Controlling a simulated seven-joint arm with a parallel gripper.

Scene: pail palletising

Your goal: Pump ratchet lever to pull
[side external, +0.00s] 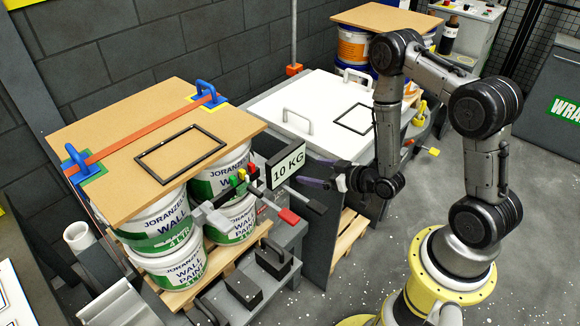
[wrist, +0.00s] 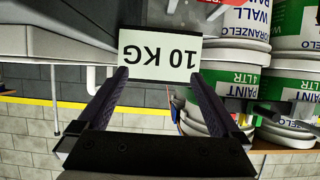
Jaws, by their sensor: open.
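An orange strap (side external: 150,133) lies across the wooden top board (side external: 105,125) of the paint pail stack, between two blue handled pieces (side external: 76,162) and (side external: 207,92). My gripper (side external: 306,176) is open, just right of a 10 KG block (side external: 285,164). In the wrist view, the block's label (wrist: 160,60) shows upside down, just beyond and between the fingertips (wrist: 158,76). Contact cannot be told.
Paint pails (side external: 181,265) stand on a wooden pallet (side external: 215,277) under the board. Small yellow, green and red knobs (side external: 240,177) sit left of the block. A white-topped bench (side external: 305,95) with metal handles is behind my gripper. Grey floor is open at right.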

